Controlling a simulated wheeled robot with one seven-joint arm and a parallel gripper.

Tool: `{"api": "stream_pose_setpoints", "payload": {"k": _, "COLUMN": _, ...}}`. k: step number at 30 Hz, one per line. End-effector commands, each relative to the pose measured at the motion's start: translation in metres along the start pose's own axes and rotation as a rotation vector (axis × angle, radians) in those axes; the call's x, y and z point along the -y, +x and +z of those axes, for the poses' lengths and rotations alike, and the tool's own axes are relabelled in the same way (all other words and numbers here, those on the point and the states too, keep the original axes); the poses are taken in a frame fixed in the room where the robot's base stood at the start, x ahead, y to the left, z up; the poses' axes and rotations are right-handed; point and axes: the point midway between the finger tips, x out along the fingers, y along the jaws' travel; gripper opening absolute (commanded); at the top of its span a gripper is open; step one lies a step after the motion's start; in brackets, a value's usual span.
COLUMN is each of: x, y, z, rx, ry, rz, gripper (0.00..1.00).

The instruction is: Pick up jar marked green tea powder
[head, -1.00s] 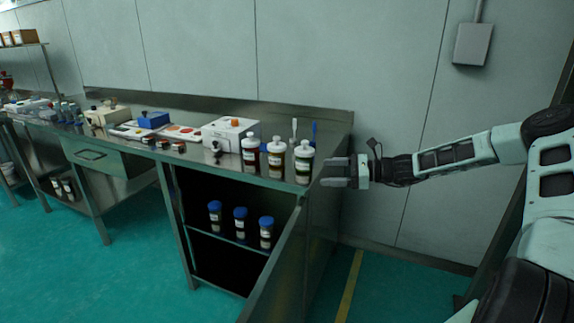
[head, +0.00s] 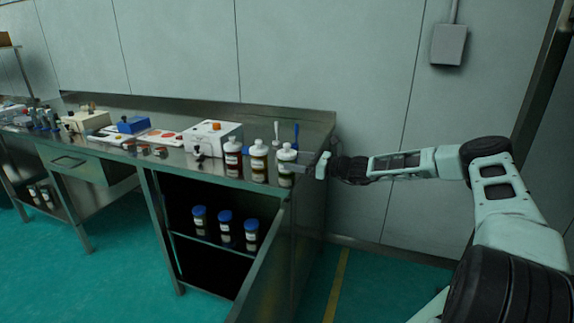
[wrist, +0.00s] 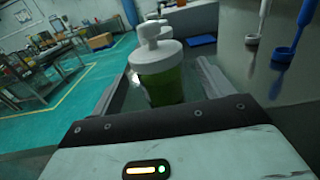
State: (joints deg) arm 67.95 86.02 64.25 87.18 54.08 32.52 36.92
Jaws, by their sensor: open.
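The jar with green contents and a white cap (head: 287,166) stands upright at the right end of the steel counter, the rightmost of three similar jars. Its label is too small to read. In the wrist view the green jar (wrist: 160,82) stands between the two fingers, its white top rising above them. My gripper (head: 303,163) reaches in from the right at the jar's height. It is open, with one finger on each side of the jar, and a gap shows at the right finger. The fingers partly hide the jar in the head view.
A yellow-brown jar (head: 259,162) and a dark red jar (head: 233,160) stand close to the left. A white spoon (head: 276,134) and a blue spoon (head: 296,137) are behind. A white machine (head: 212,140) stands further left. Blue-lidded jars (head: 225,228) sit on the lower shelf.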

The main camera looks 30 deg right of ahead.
Motion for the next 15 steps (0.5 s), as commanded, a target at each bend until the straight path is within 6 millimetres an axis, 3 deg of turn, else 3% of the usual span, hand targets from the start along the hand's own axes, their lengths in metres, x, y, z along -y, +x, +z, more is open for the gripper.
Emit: {"api": "stream_pose_setpoints", "payload": {"k": 15, "x": -0.001, "y": 0.054, "z": -0.002, "rx": -0.001, "ry": 0.0, "rz": -0.001, "gripper": 0.79}}
